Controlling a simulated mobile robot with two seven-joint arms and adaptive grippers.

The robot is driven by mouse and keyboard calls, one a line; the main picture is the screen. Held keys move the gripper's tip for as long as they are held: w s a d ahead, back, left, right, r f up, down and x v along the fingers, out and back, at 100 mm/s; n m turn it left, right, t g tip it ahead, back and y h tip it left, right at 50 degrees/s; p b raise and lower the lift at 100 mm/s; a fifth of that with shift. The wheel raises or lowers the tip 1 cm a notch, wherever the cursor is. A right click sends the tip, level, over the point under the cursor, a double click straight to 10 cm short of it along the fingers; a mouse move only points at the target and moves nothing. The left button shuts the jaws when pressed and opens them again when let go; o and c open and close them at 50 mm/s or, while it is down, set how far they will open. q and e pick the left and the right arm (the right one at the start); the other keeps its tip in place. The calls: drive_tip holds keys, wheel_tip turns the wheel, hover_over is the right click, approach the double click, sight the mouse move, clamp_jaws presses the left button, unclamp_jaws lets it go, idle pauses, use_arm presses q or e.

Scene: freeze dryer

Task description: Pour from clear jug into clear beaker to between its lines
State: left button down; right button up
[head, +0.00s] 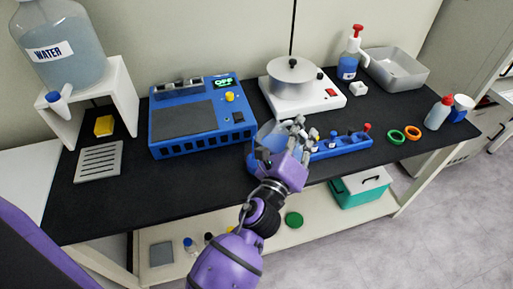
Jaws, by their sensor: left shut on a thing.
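My left gripper (297,133) is over the front middle of the black bench, between the blue machine and the blue rack. It is shut on a clear see-through vessel (268,135), which looks like the clear jug. The gripper and wrist cover part of this vessel, and I cannot make out its tilt or its contents. I cannot pick out a separate clear beaker or its lines; it may be hidden behind the gripper. My right gripper is not in view.
A blue rack (340,145) is close on the right. A water carboy (60,45) stands far left, a metal tray (396,70) back right. Bare bench (105,197) shows front left.

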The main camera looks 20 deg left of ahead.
use_arm(q)
drive_tip(key=shift+a+r, duration=0.1)
idle(0.6)
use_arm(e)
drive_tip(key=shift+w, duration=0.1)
use_arm(q)
drive_tip(key=d+f+m+g+b, duration=0.1)
drive_tip(key=d+f+m+g, duration=0.1)
drive_tip(key=d+f+m, duration=0.5)
drive_tip(key=shift+d+f+m+h, duration=0.2)
drive_tip(key=shift+f+m+h, duration=0.2)
drive_tip(key=shift+f+m, duration=1.6)
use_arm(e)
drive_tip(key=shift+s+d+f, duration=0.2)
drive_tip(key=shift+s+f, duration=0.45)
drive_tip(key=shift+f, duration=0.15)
